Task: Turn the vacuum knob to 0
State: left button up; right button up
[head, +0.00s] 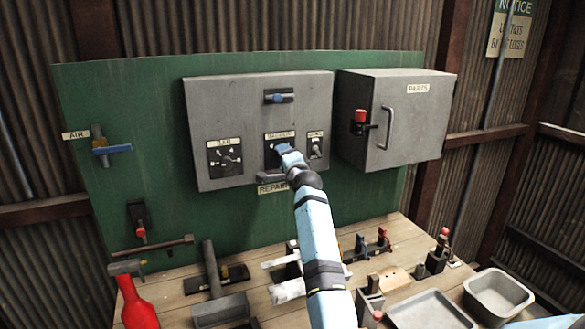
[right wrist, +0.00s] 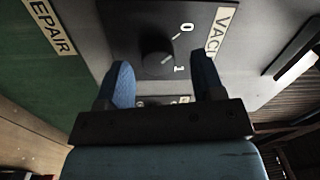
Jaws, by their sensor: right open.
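The vacuum knob (right wrist: 157,58) is a round dark knob on a black plate with 0 at its upper right and 1 at its lower right in the right wrist view. I cannot clearly tell which mark it points to. My right gripper (right wrist: 162,68) is open, its two blue fingers on either side of the knob in that view; I cannot tell whether they touch it. In the head view my right gripper (head: 284,153) is in front of the vacuum plate (head: 269,146) on the grey control box (head: 235,100) and hides the knob. My left gripper is not in view.
The parts cabinet (head: 410,125) stands to the right. A workbench with tools, a red bottle (head: 138,302) and trays (head: 497,291) lies below.

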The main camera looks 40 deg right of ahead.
jog(key=b+v, duration=0.2)
jog(key=v, duration=1.1)
jog(key=shift+b, duration=0.4)
